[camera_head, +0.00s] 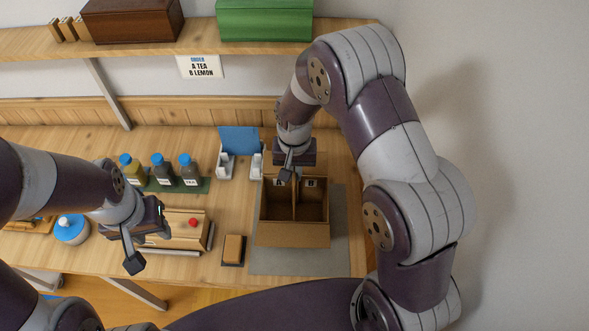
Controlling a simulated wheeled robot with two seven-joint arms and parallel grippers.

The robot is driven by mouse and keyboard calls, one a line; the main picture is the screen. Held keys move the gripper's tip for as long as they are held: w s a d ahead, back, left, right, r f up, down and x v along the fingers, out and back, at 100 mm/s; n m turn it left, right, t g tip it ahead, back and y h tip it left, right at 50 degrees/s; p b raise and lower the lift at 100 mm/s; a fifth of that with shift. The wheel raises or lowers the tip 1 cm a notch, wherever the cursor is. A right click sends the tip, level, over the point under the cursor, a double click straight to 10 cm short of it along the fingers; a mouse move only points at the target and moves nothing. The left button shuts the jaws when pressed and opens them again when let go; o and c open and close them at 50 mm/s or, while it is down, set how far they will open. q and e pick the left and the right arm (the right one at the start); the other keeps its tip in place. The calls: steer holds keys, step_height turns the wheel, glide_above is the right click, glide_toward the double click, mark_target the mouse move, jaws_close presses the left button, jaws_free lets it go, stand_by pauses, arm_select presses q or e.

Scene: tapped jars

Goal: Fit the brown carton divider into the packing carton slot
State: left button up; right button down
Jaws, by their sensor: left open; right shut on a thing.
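The packing carton (292,236) is an open brown box on a grey mat at the right of the table. Its back wall carries the labels A and B. The brown carton divider (295,207) stands between the two compartments, running from back to front. My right gripper (287,174) is over the back of the carton, shut on the divider's upper back part; its fingers hide that part. I cannot tell whether the divider's lower edge is seated in the slot. My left gripper (147,234) is open and empty over the left part of the table.
Several blue-capped bottles (162,170) stand on a green strip. A blue panel in a white holder (240,141) is behind the carton's left. A brown block (234,248), a wooden box with red knob (193,222) and a blue-lidded jar (72,230) stand left. A shelf (200,38) runs above.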

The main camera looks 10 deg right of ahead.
stand_by(0.5)
steer(key=shift+f+b, duration=1.95)
steer(key=shift+f, duration=1.05)
steer(key=shift+f+b, duration=2)
steer(key=shift+f, duration=1)
steer(key=shift+f+b, duration=1.3)
steer(key=shift+f, duration=0.6)
steer(key=c, duration=1.2)
jaws_free()
